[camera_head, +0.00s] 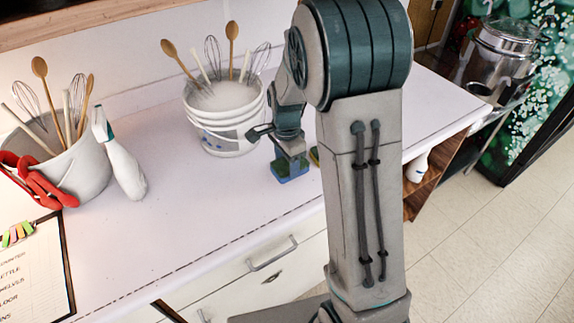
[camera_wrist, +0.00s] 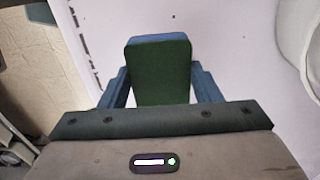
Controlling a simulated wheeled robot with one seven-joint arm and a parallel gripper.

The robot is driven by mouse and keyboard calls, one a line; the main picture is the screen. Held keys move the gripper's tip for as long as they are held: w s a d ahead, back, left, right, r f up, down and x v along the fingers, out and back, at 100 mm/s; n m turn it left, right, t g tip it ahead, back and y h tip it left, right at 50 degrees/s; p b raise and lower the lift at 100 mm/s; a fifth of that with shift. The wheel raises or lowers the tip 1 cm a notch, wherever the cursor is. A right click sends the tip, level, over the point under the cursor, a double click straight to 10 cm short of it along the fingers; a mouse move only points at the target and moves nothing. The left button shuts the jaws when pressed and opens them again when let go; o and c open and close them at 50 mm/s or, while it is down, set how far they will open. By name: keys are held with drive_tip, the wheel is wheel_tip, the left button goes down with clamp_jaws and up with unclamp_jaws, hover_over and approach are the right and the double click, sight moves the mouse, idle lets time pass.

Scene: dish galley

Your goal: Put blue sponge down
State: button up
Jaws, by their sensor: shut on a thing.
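My gripper (camera_head: 290,155) is over the white counter (camera_head: 180,215), in front of and to the right of the white bucket. It is shut on the blue sponge (camera_head: 291,170), which hangs at or just above the counter top; I cannot tell if it touches. In the wrist view the sponge (camera_wrist: 160,72) shows a dark green face with a blue edge, held between the two blue fingers. A yellow-green thing (camera_head: 314,156) shows beside the gripper, mostly hidden by my arm.
The white bucket (camera_head: 222,130) holds suds, whisks and spoons. A grey crock (camera_head: 78,172) with utensils and red gloves (camera_head: 40,183) stands left, next to a white spray bottle (camera_head: 124,165). The front middle of the counter is clear. A steel pot (camera_head: 500,58) stands at the right.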

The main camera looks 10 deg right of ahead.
drive_tip(key=shift+f, duration=1.25)
drive_tip(key=shift+f, duration=0.1)
drive_tip(key=o, duration=1)
